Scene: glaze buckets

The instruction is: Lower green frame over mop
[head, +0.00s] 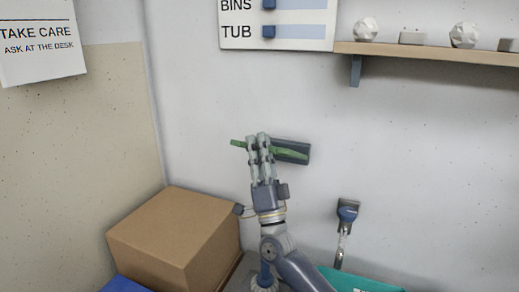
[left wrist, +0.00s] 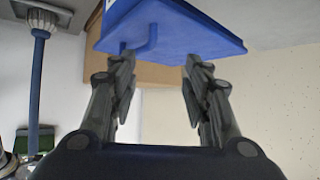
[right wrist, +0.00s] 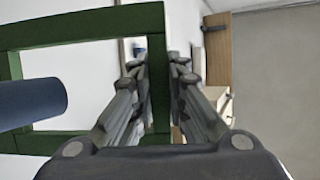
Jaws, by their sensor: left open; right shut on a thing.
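The green frame (head: 238,143) is held in front of the wall in the head view. My right gripper (head: 258,143) is shut on one of its bars, which also shows between the fingers in the right wrist view (right wrist: 159,75). The mop's blue handle (head: 265,272) shows low in the head view, partly hidden by my right arm. In the right wrist view a blue pole end (right wrist: 35,102) overlaps the frame's opening; I cannot tell whether it passes through. The left wrist view shows a blue pole (left wrist: 39,85) at left. My left gripper (left wrist: 158,72) is open and empty.
A cardboard box (head: 170,235) and a blue container (head: 122,286) stand at lower left; the container shows beyond my left fingers (left wrist: 170,25). A wall hook (head: 347,210) and a teal container (head: 355,282) are at right.

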